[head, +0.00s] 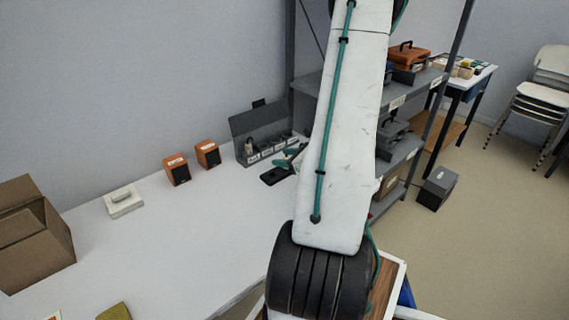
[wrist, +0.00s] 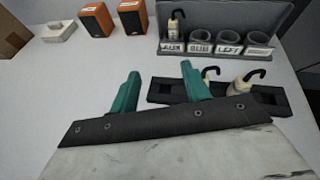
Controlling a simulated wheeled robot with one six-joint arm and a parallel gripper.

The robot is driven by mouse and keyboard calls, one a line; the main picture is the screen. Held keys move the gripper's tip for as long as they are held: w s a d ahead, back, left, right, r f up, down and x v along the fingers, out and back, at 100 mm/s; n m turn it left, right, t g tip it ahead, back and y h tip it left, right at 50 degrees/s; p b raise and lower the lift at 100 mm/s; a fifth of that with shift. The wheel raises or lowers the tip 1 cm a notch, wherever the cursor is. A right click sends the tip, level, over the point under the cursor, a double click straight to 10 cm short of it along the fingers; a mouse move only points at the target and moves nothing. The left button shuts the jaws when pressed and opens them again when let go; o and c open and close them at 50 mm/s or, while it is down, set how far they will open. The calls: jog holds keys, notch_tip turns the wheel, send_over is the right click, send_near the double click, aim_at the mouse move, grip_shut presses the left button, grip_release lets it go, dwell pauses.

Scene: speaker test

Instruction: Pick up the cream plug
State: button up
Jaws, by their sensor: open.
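One cream plug (wrist: 174,25) with a dark hooked cable stands in the left part of a grey open bin (wrist: 219,12) with round cups. Two more cream plugs, also with dark hooks, are at a black tray (wrist: 270,97): one (wrist: 209,78) is partly hidden behind my right finger, the other (wrist: 243,83) leans to its right. My gripper (wrist: 160,70) has teal fingers, spread apart with nothing between them. The right finger overlaps the tray in the wrist view; contact cannot be told. In the head view, my gripper (head: 288,158) is beside the black tray (head: 272,178), partly behind my arm.
Two orange speakers (head: 176,169) (head: 208,154) stand left of the bin. A white block (head: 123,201) and a cardboard box (head: 32,235) are farther left. A grey shelf (head: 415,82) stands behind my arm.

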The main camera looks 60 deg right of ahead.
jog(key=s+d+f+m+h, duration=0.1)
jog(key=s+d+f, duration=0.1)
jog(key=s+d+f+m+h, duration=0.1)
jog(key=s+d+f+m, duration=0.1)
jog(key=shift+s+d+f+g+h, duration=0.2)
jog(key=shift+f+g+h, duration=0.1)
jog(key=shift+g, duration=0.1)
jog(key=shift+m, duration=0.3)
jog(key=x, duration=0.7)
jog(key=shift+w+d+r, duration=0.15)
jog(key=shift+w+r, duration=0.05)
jog(key=shift+w, duration=0.05)
grip_shut()
